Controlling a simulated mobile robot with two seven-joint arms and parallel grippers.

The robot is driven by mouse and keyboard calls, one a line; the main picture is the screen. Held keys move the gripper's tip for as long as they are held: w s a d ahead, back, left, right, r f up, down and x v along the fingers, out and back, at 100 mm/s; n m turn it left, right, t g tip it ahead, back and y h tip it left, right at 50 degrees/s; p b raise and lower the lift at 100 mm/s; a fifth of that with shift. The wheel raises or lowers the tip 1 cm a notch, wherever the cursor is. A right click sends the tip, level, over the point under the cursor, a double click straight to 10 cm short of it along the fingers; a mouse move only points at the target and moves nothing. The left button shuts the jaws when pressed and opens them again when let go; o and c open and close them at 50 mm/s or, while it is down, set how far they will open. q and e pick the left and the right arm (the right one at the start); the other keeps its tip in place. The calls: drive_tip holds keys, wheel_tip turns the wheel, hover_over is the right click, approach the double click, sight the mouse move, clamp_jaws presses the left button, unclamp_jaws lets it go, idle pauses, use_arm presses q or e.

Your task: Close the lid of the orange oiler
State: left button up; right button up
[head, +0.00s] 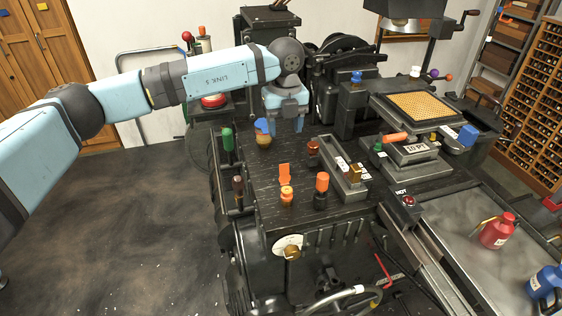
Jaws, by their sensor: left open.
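The orange oiler (287,194) stands on the dark top of the machine, near its front edge. Its orange lid (284,173) sticks up above the small cup, so it looks open. My left gripper (285,126) points down over the machine top, behind the oiler and apart from it. It is open, with nothing seen between its fingers. A blue-lidded brass oiler (263,140) stands just left of the gripper's fingers; I cannot tell whether they touch. My right gripper is not in view.
An orange-topped dark knob (322,182) stands close to the oiler's right. A green handle (227,139) and a dark handle (238,184) stand along the left edge. The top between gripper and oiler looks clear.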

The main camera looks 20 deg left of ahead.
sight(284, 165)
use_arm(q)
wheel_tip(284, 165, down, 12)
drive_tip(key=shift+r+p, duration=0.15)
drive_tip(key=shift+p, duration=0.45)
drive_tip(key=shift+c, duration=0.2)
drive_tip(key=c, duration=0.9)
